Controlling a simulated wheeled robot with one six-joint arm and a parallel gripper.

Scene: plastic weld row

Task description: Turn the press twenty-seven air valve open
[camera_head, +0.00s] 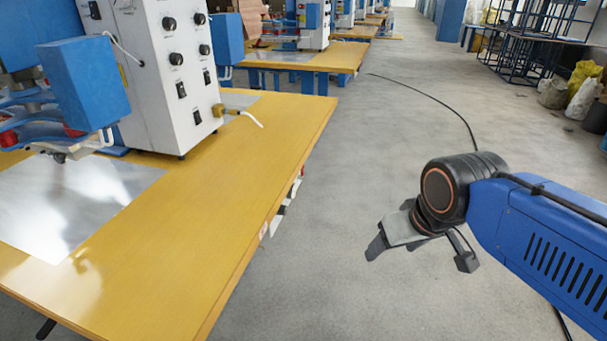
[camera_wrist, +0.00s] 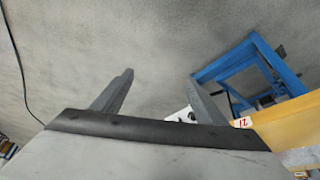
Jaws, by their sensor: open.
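My gripper (camera_head: 420,254) is open and empty above the floor, to the right of the yellow table (camera_head: 205,245). In the wrist view its two grey fingers (camera_wrist: 160,76) stand wide apart with only floor between the tips. On the table's right side, below the top, are small white, black and red parts (camera_head: 290,192); they are too small to tell whether the air valve is among them. The wrist view shows a white part with dark spots (camera_wrist: 180,115) beside the right finger, partly hidden by it. A small number label (camera_wrist: 241,122) is on the table edge. No press number twenty-seven is readable.
A white control box (camera_head: 165,75) with knobs and a blue press head (camera_head: 85,85) stand on the table. A yellow fitting (camera_head: 226,108) with a white lead sits by the box. A black cable (camera_head: 440,102) lies on the floor. The grey aisle (camera_head: 350,150) is mostly clear.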

